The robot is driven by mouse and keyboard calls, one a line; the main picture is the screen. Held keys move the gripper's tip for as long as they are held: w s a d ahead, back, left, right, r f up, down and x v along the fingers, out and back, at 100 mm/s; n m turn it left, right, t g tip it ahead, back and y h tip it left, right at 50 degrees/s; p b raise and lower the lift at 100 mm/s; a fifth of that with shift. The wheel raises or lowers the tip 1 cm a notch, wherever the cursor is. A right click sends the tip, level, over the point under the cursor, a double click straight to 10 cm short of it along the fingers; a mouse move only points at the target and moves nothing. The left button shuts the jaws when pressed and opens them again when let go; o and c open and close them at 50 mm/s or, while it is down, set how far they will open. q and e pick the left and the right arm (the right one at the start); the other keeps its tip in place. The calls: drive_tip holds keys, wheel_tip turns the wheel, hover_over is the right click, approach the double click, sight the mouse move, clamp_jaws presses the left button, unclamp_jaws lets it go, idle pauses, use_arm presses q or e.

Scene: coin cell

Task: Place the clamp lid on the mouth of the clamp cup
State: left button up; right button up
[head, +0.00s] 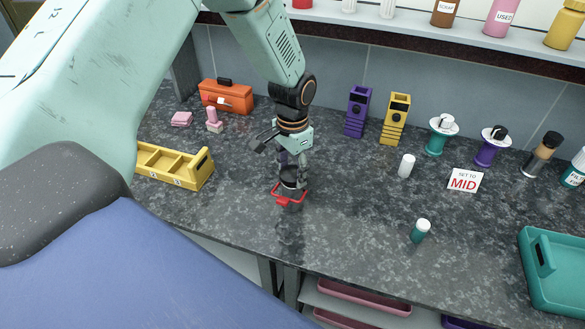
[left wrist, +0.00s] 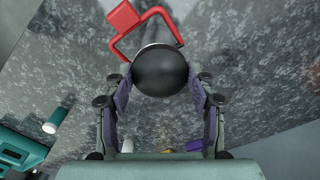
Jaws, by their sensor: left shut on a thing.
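My left gripper (head: 292,176) points down over the worktop and is shut on the dark, rounded clamp lid (left wrist: 160,72), which sits between the two fingertips in the left wrist view. In the head view, the fingers partly hide the dark lid. Right under it is the clamp cup with its red clamp frame (head: 288,199); the red frame (left wrist: 124,17) also shows beyond the lid in the left wrist view. The lid covers the cup's mouth from view, so I cannot tell whether they touch. My right gripper is not in view.
A yellow divided tray (head: 168,180) stands left of the gripper. Purple (head: 357,110) and yellow (head: 395,118) holders stand behind. A white vial (head: 406,166), a teal vial (head: 420,231), a "MID" sign (head: 465,180) and a teal tray (head: 530,290) are rightward. The worktop's front edge is close.

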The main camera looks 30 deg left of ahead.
sight(294, 171)
use_arm(q)
drive_tip(key=shift+d+f, duration=0.15)
drive_tip(key=shift+d, duration=0.1)
drive_tip(key=o, duration=0.8)
drive_tip(key=shift+c, duration=0.2)
drive_tip(key=o, duration=0.5)
drive_tip(key=shift+a, duration=0.15)
wheel_tip(294, 171, up, 12)
